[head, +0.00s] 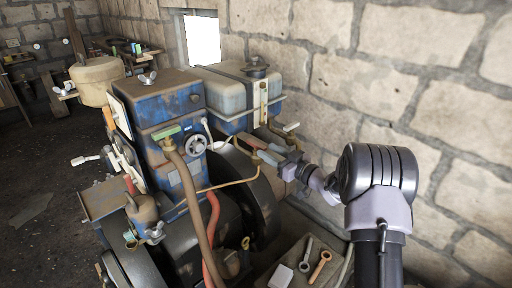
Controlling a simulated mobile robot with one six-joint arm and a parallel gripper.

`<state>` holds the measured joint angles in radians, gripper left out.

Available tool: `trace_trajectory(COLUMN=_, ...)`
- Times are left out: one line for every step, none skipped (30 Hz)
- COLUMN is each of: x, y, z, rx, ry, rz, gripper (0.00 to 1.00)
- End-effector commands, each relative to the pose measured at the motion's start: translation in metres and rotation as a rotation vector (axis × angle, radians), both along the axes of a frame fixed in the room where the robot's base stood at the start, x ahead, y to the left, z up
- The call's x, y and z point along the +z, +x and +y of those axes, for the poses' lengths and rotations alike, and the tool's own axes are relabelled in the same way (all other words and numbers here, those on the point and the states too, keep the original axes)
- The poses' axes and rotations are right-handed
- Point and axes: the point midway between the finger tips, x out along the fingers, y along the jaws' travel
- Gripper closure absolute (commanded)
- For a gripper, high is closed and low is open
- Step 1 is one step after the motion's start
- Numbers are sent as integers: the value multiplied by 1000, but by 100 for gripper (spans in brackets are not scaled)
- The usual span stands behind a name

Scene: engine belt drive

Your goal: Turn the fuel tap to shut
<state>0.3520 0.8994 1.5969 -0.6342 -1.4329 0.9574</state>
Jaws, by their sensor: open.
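The grey-blue fuel tank (228,97) stands behind the blue engine block, close to the stone wall. A small pale lever (291,127) sticks out beside the tank's lower right corner, by short brown piping; it looks like the fuel tap's handle, but its exact setting is too small to tell. My gripper (257,149) reaches in from the right, below the tank and just below and left of that lever. Its fingers are apart and nothing shows held between them. I see no contact with the lever, though depth is hard to judge.
A tray (290,255) with tools lies lower down. The stone wall (400,90) bounds the right.

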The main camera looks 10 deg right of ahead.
Motion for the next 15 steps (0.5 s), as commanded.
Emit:
trace_trajectory(x=-3, y=10, z=8, rx=3, ry=-1, rz=-2, gripper=58)
trace_trajectory(x=-3, y=16, z=12, rx=2, ry=0, rz=-1, gripper=58)
trace_trajectory(x=-3, y=24, z=17, rx=1, ry=0, rz=-1, gripper=58)
trace_trajectory(x=-2, y=29, z=20, rx=2, ry=0, rz=-1, gripper=58)
trace_trajectory(x=-2, y=33, z=23, rx=1, ry=1, rz=-1, gripper=58)
trace_trajectory(x=-2, y=39, z=27, rx=0, ry=1, rz=-1, gripper=58)
trace_trajectory(x=-2, y=43, z=29, rx=0, ry=1, rz=-1, gripper=58)
trace_trajectory(x=-2, y=46, z=31, rx=0, ry=0, rz=0, gripper=58)
trace_trajectory(x=-1, y=49, z=34, rx=0, ry=0, rz=-1, gripper=58)
trace_trajectory(x=-1, y=52, z=35, rx=0, ry=-1, rz=-1, gripper=58)
trace_trajectory(x=-1, y=53, z=36, rx=-1, ry=0, rz=0, gripper=58)
trace_trajectory(x=0, y=55, z=37, rx=-1, ry=0, rz=0, gripper=58)
trace_trajectory(x=0, y=56, z=37, rx=-2, ry=0, rz=0, gripper=58)
trace_trajectory(x=0, y=56, z=37, rx=-1, ry=0, rz=0, gripper=58)
trace_trajectory(x=0, y=56, z=38, rx=-2, ry=0, rz=0, gripper=58)
